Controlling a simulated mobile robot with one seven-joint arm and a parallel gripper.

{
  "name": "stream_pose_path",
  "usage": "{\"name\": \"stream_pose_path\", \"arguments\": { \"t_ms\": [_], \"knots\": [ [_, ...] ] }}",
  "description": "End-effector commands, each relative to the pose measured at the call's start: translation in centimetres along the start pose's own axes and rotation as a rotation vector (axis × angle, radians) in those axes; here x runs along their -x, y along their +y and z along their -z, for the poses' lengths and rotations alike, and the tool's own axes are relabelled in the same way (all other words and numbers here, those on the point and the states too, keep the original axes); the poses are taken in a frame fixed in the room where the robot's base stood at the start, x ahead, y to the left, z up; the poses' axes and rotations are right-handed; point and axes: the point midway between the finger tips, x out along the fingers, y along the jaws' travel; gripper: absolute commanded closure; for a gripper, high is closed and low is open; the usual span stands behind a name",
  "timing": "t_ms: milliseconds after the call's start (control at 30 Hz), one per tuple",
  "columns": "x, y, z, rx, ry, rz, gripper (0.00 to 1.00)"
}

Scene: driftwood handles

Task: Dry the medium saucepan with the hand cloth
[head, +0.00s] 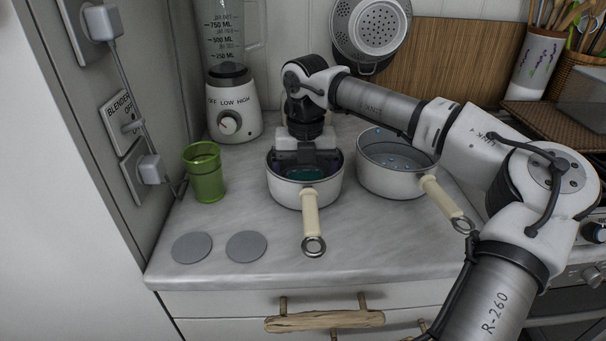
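Two white saucepans with cream handles stand on the marble counter. The left saucepan (283,194) has its handle toward the front. The right saucepan (385,183) looks a little larger and has blue water drops inside; its handle points front right. I cannot tell for sure which is the medium one. My gripper (307,167) points down into the left saucepan. A teal patch, likely the hand cloth (305,174), shows inside that pan under my gripper. The fingertips are mostly hidden, so I cannot tell whether they grip the cloth.
A green cup (204,172) and a blender (234,110) stand at the left. Two grey discs (245,246) lie at the front left. A colander (370,28) hangs above my arm. The stove is at the right. The counter front middle is clear.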

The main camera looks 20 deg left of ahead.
Motion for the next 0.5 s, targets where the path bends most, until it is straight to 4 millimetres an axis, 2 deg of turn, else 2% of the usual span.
{"name": "stream_pose_path", "arguments": {
  "t_ms": [233, 500],
  "knots": [
    [0.5, 0.0, 0.0, -0.001, 0.001, 0.001, 0.28],
    [3.2, 0.0, 0.0, -0.001, 0.0, 0.001, 0.28]
  ]
}}
